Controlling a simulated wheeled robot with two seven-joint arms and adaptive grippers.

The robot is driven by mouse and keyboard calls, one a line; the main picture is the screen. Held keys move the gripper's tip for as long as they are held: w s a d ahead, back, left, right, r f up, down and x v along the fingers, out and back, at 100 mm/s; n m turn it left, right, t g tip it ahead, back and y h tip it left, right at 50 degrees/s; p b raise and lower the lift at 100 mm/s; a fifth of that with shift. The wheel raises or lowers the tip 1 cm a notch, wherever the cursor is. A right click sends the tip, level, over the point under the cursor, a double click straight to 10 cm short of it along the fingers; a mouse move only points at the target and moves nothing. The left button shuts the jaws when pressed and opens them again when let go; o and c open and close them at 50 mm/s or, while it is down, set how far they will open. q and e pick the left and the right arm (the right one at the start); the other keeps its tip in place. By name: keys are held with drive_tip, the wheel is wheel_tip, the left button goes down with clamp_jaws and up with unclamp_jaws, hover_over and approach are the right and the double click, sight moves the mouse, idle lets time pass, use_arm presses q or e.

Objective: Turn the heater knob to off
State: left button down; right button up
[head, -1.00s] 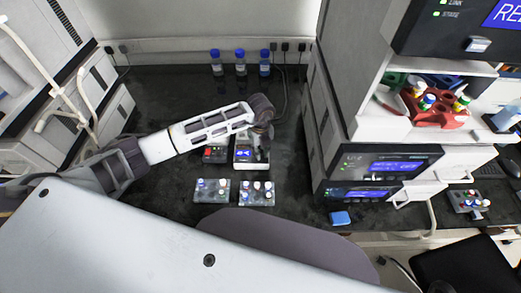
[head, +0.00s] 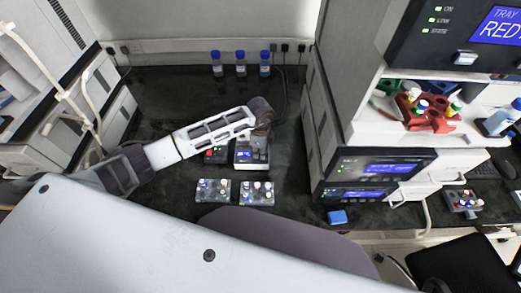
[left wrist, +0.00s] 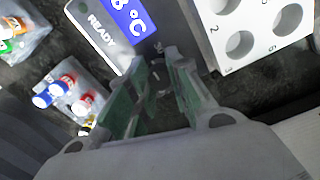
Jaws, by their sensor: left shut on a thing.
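The heater (head: 243,153) is a small bench unit with a blue lit screen, in the middle of the dark bench in the head view. In the left wrist view its screen (left wrist: 124,18) is cut off by the edge and shows "°C", with "READY" beside it. My left gripper (left wrist: 157,75) points down at the heater, with green-padded fingers close around the small knob (left wrist: 158,74). The fingers hide most of the knob, so its setting cannot be read. In the head view my left gripper (head: 260,139) is over the right part of the heater. My right gripper is out of view.
A device with a red mark (head: 212,154) stands just left of the heater. Two vial racks (head: 213,192) (head: 256,193) lie in front. Blue-capped bottles (head: 240,64) stand at the back. A tall instrument stack (head: 340,110) bounds the right side. A white block with round holes (left wrist: 255,25) is near the fingers.

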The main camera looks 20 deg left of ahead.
use_arm(q)
drive_tip(key=n+p, duration=0.1)
drive_tip(key=n, duration=0.3)
drive_tip(key=shift+r+p, duration=0.1)
drive_tip(key=shift+p, duration=0.2)
drive_tip(key=shift+n+p, duration=0.35)
drive_tip(key=shift+n, duration=0.55)
drive_tip(key=c, duration=1.3)
unclamp_jaws()
drive_tip(key=shift+r, duration=0.1)
drive_tip(key=shift+r, duration=5.8)
